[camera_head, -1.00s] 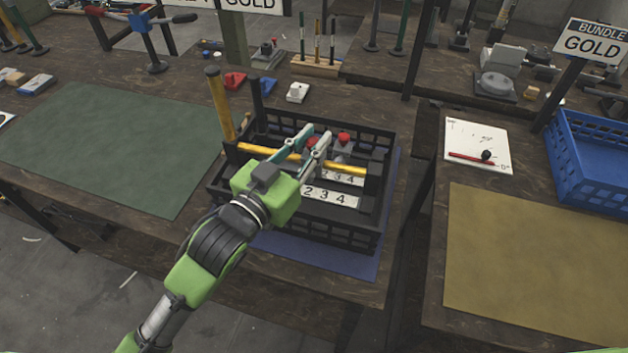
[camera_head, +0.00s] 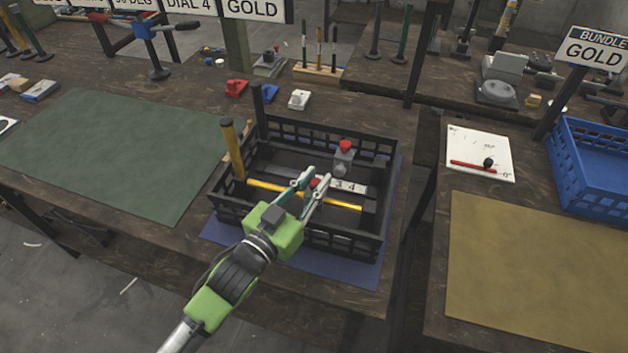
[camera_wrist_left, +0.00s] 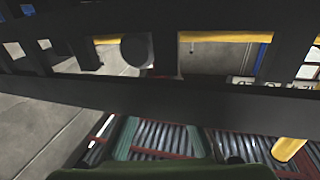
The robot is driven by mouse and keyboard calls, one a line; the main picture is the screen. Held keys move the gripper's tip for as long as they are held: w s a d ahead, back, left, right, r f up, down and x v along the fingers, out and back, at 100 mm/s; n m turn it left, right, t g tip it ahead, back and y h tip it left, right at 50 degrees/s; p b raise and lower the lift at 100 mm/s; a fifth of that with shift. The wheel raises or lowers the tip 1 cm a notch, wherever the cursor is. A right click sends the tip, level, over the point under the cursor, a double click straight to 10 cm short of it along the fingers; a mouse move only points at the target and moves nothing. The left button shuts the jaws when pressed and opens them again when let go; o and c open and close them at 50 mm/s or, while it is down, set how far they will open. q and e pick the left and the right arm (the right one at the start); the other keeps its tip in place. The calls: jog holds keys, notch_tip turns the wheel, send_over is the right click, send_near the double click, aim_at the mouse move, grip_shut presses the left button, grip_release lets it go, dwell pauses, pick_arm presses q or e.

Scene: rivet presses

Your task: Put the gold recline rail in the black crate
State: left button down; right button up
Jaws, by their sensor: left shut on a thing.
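The gold recline rail has a gold bar (camera_head: 275,189) and a gold upright (camera_head: 233,155) with a dark cap at its left end. Its bar is low inside the black crate (camera_head: 330,245); the upright rises above the crate's left side. My left gripper (camera_head: 314,180) is over the crate, shut on the rail, with a red knob between its fingers. The exact grip and whether the rail touches the crate floor are hidden. The left wrist view shows a dark crate wall (camera_wrist_left: 150,95) across the picture. My right gripper is not in view.
A dark upright (camera_head: 258,108) and a second red knob (camera_head: 345,146) stand in the crate. The crate sits on a blue mat (camera_head: 350,272). A green mat (camera_head: 110,150) at left is clear. A blue crate (camera_head: 590,165) stands at right beyond a tan mat (camera_head: 530,270).

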pick_arm(q)
jog(key=c, duration=1.9)
grip_release()
jog(key=shift+r, duration=0.1)
jog(key=shift+s+a, duration=0.15)
jog(key=shift+s, duration=0.1)
jog(key=shift+b+v, duration=0.8)
jog(key=shift+v, duration=4.95)
